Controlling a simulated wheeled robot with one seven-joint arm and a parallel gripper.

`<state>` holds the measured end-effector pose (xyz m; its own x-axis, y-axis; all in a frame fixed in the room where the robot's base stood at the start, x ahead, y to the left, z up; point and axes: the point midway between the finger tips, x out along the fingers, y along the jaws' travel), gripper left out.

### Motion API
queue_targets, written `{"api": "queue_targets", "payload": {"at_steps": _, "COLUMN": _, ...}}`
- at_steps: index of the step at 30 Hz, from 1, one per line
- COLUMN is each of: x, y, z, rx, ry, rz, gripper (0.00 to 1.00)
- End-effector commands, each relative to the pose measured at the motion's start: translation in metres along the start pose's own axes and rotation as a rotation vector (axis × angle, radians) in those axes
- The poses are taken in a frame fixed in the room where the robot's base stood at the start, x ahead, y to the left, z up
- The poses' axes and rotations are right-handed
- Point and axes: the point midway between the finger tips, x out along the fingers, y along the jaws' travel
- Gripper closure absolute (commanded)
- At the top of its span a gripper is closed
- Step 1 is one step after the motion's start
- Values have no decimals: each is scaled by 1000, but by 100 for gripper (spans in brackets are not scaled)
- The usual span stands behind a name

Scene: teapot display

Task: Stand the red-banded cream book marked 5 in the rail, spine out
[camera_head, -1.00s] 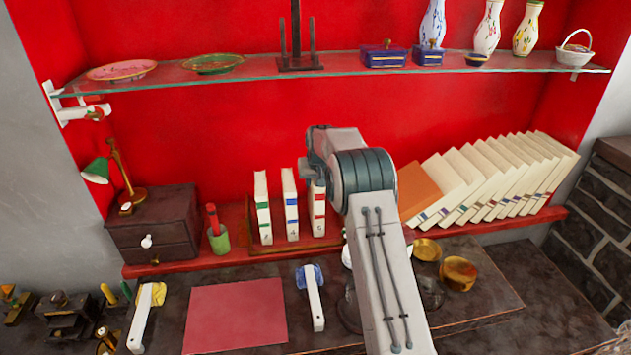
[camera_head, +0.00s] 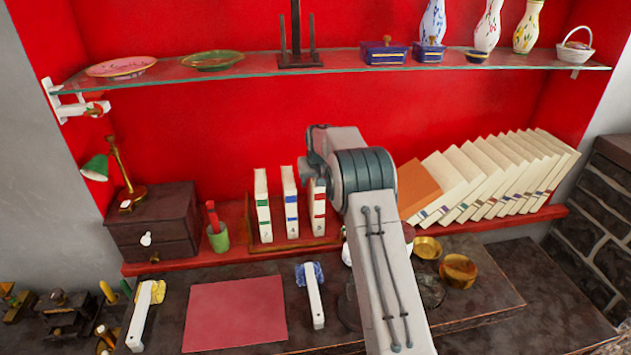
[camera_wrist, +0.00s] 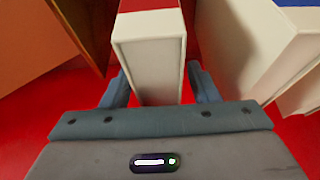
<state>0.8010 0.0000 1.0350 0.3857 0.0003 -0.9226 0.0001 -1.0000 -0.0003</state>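The red-banded cream book marked 5 (camera_head: 319,208) stands upright in the wooden rail (camera_head: 262,247), spine facing out, to the right of the blue-banded book marked 4 (camera_head: 290,203) and the green-banded book (camera_head: 263,206). My arm partly covers its upper right side. In the wrist view the red-banded book (camera_wrist: 150,60) lies between the two blue fingers of my gripper (camera_wrist: 160,88). Narrow gaps seem to show between the fingers and its sides, so my gripper looks open around it. My gripper is hidden behind my arm in the head view.
An orange book (camera_head: 418,188) and a row of cream books (camera_head: 500,178) lean at the right of the red shelf. A green cup (camera_head: 218,238) stands left of the rail. Brass bowls (camera_head: 458,270) sit below. A glass shelf (camera_head: 330,66) crosses above.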

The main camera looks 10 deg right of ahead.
Motion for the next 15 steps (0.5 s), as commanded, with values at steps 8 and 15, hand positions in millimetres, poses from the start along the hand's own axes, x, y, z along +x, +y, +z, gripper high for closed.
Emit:
{"api": "queue_targets", "payload": {"at_steps": 8, "x": 2, "y": 0, "z": 2, "rx": 0, "ry": -5, "rz": 0, "gripper": 44}}
{"api": "queue_targets", "payload": {"at_steps": 15, "x": -18, "y": 0, "z": 1, "rx": 0, "ry": -1, "rz": 0, "gripper": 44}}
